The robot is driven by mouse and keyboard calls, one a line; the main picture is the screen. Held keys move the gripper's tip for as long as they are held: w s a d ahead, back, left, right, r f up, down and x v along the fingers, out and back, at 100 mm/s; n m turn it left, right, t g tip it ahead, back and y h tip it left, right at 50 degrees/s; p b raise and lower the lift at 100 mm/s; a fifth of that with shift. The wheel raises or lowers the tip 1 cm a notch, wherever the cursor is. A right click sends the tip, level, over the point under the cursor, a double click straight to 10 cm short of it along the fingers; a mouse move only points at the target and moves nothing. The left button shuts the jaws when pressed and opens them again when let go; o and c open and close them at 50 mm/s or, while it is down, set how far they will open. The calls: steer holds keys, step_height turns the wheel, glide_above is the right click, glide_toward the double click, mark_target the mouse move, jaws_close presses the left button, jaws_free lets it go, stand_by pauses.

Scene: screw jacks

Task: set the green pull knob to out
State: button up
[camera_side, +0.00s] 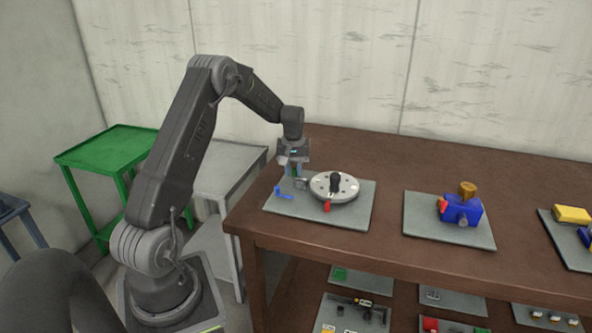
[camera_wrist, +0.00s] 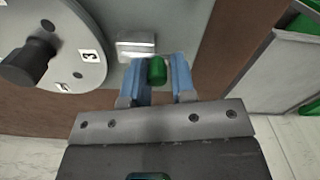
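The green pull knob (camera_wrist: 157,70) is between the two blue fingertips of my gripper (camera_wrist: 160,75) in the wrist view. The knob nearly fills the space between the fingers; I cannot tell whether both touch it. In the side view my gripper (camera_side: 293,171) points down over the left back part of a grey base plate (camera_side: 360,218), and the fingers mostly hide the knob. How far the knob stands out from its mount cannot be made out.
A round numbered dial (camera_side: 347,191) with a black knob stands just right of my gripper. A red part (camera_side: 327,206) and a blue lever (camera_side: 285,193) are in front. A plate with a blue device (camera_side: 462,209) stands further right; bare brown tabletop (camera_side: 388,175) lies between.

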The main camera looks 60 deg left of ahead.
mark_target(293, 168)
steer(key=o, duration=0.4)
steer(key=shift+a, duration=0.1)
steer(key=shift+r, duration=0.1)
step_height(293, 168, up, 14)
stand_by(0.4)
steer(key=s+d+r+m+t+y, duration=0.1)
steer(key=s+d+r+m, duration=0.2)
steer(key=d, duration=0.6)
steer(key=s+d+r+m+t, duration=0.15)
steer(key=d+r, duration=0.35)
steer(key=d, duration=0.5)
steer(key=s+d+f+m+t+h, duration=0.1)
steer(key=s+d+m, duration=0.6)
steer(key=s+d, duration=0.8)
steer(key=shift+s+f+t, duration=0.6)
steer(key=shift+s+t, duration=0.3)
steer(key=shift+t, duration=0.15)
